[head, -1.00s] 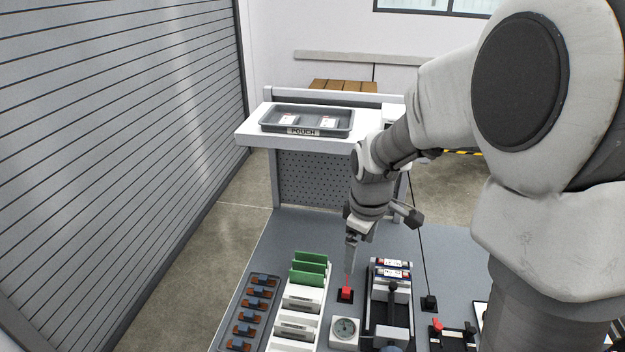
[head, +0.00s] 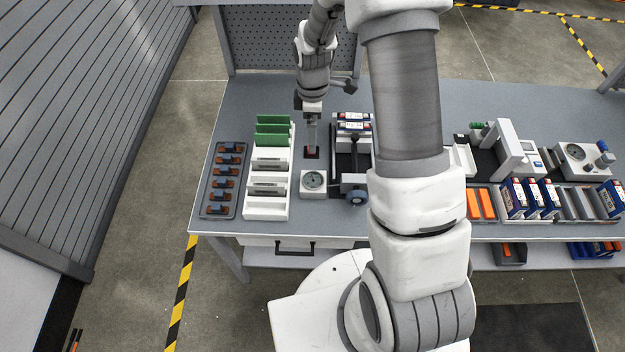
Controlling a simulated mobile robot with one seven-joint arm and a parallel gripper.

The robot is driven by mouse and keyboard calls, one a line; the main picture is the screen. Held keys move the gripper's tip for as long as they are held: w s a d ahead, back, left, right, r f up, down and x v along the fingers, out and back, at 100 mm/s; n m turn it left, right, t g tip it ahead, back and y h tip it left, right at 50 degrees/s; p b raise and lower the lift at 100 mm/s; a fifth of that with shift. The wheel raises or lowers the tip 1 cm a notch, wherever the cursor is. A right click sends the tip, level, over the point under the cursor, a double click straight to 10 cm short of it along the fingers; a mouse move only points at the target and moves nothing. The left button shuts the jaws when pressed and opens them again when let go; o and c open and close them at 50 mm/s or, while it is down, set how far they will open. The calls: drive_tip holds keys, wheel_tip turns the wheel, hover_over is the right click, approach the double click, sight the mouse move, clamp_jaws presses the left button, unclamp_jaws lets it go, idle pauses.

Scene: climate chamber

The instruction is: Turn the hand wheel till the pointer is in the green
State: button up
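The pointers and any green zones are too small to read.
Left of the gauge stand a white rack with green boards (head: 267,205) and a dark tray of brown-and-blue parts (head: 222,190). A white stand (head: 510,150) and a bin row (head: 480,203) lie right. My arm hides the bench centre. Bare bench shows at back right.

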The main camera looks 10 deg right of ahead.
wheel_tip(320, 180, down, 6)
drive_tip(key=b, duration=0.2)
drive_tip(key=shift+b, duration=0.35)
drive_tip(key=shift+r, duration=0.1)
wheel_tip(320, 180, up, 10)
drive_tip(key=p, duration=0.6)
